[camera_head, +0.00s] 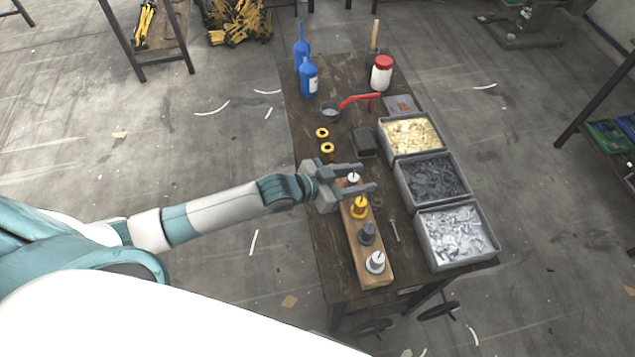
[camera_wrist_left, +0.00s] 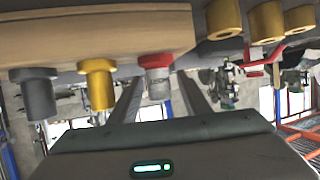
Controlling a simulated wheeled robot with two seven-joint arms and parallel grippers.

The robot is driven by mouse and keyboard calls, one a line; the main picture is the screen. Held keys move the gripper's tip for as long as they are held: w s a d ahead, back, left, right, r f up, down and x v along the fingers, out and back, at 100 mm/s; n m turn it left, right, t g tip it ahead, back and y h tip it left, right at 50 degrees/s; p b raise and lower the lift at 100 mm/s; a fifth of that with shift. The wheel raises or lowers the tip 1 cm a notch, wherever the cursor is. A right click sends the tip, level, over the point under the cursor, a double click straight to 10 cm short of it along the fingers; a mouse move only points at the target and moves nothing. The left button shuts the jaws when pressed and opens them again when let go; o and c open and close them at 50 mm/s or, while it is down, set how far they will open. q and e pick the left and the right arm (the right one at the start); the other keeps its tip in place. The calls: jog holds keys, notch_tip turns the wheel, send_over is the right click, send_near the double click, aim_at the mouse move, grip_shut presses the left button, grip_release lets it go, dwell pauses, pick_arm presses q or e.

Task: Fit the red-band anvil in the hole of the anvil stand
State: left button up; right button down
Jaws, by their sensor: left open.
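The red-band anvil (camera_head: 353,178) stands at the far end of a wooden bar (camera_head: 372,277). It also shows in the left wrist view (camera_wrist_left: 156,75), with its red collar against the bar (camera_wrist_left: 90,35) and a pale metal body. My left gripper (camera_head: 367,177) is open, with its fingers on either side of this anvil. In the left wrist view the gripper (camera_wrist_left: 160,88) has the anvil between its two fingers; I cannot tell whether they touch it. No thing stands out clearly as the anvil stand, and its hole cannot be made out. My right gripper is not in view.
A yellow anvil (camera_head: 360,209), a dark grey one (camera_head: 367,235) and a pale one (camera_head: 375,263) stand along the bar. Bins of brass (camera_head: 437,150), dark (camera_head: 462,197) and silver parts (camera_head: 491,252) line the right. Yellow rings (camera_head: 327,148) and a dark block (camera_head: 365,141) lie beyond.

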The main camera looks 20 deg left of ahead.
pick_arm(q)
jog(key=b+v, duration=0.4)
jog(key=v, duration=1.2)
dwell(0.5)
jog(key=shift+a, duration=0.15)
jog(key=p+v, duration=0.1)
jog(key=v, duration=1.6)
dwell(0.9)
